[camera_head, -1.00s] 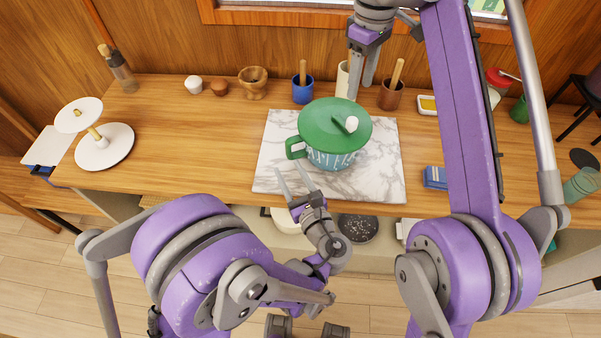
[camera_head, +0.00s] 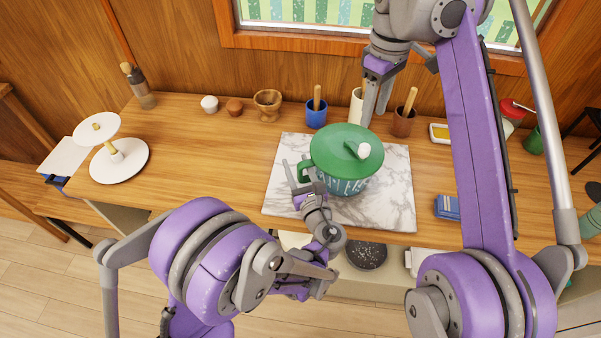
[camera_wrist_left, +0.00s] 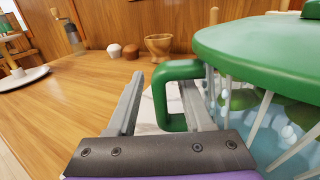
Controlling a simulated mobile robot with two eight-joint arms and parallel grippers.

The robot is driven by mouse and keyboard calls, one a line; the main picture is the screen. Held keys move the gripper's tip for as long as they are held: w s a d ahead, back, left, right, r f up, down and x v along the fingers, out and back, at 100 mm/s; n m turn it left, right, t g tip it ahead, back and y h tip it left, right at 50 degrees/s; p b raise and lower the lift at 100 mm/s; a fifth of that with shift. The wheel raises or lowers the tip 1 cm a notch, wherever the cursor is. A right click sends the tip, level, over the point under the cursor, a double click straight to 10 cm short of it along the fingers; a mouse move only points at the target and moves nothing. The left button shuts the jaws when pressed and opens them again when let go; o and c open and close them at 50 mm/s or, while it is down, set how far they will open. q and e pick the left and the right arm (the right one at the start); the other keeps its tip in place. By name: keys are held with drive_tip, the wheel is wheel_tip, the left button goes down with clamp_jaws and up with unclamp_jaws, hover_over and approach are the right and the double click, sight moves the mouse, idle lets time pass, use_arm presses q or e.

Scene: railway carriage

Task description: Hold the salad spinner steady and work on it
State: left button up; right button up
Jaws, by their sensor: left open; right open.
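The salad spinner (camera_head: 342,185) stands upright on a marble board (camera_head: 398,215). It has a green lid (camera_head: 335,147) with a crank and white knob (camera_head: 363,150), and a green side handle (camera_head: 303,172) at its left. My left gripper (camera_head: 297,172) is open at the handle. In the left wrist view its fingers (camera_wrist_left: 160,100) stand on either side of the green handle (camera_wrist_left: 172,72), with a gap at the left finger; I cannot tell whether the right finger touches. My right gripper (camera_head: 376,105) is open and empty, pointing down behind the spinner, apart from the lid.
A blue cup (camera_head: 316,115), brown cup (camera_head: 402,122) and wooden bowl (camera_head: 268,105) line the back. A blue item (camera_head: 447,207) lies right of the board. A two-tier white stand (camera_head: 119,160) is far left. The table's left middle (camera_head: 200,150) is clear.

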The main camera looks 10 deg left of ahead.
use_arm(q)
clamp_jaws()
idle(0.3)
idle(1.1)
